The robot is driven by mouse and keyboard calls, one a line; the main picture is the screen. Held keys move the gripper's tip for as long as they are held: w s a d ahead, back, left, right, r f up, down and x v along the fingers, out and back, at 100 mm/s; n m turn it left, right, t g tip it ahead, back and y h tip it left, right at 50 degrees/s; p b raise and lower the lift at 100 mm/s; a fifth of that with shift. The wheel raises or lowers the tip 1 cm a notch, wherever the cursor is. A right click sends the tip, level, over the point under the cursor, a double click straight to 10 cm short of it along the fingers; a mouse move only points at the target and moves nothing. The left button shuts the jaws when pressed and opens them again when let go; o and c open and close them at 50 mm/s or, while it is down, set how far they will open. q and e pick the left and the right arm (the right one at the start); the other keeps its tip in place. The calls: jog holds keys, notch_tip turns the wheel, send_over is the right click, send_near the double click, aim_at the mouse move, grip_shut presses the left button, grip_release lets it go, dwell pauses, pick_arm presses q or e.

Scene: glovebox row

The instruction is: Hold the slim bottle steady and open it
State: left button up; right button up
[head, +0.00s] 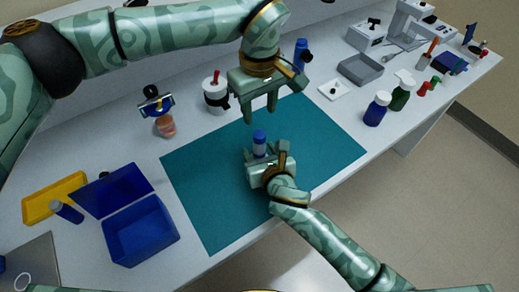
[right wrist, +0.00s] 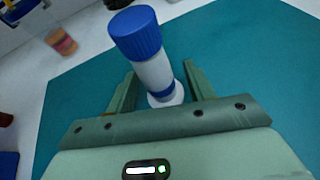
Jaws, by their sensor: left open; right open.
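The slim bottle (head: 259,149) has a blue cap and a pale body and stands upright on the teal mat (head: 204,182). In the right wrist view the slim bottle (right wrist: 153,72) shows its blue cap (right wrist: 136,33) on top. My right gripper (right wrist: 158,82) is open, with one finger on each side of the bottle's body; I cannot tell whether they touch it. In the head view my right gripper (head: 266,160) hides the bottle's lower part. My left gripper (head: 261,118) is open and empty, pointing down above and behind the bottle, apart from the cap.
A blue box (head: 140,232) with an open lid and a yellow tray (head: 52,198) stand at the left. A white canister (head: 215,95) stands behind the mat. The mat's right part is clear.

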aim_at(259, 134)
jog(key=shift+x, duration=1.2)
grip_shut()
pick_arm(q)
notch_tip(259, 134, down, 8)
jog(key=shift+f, duration=0.1)
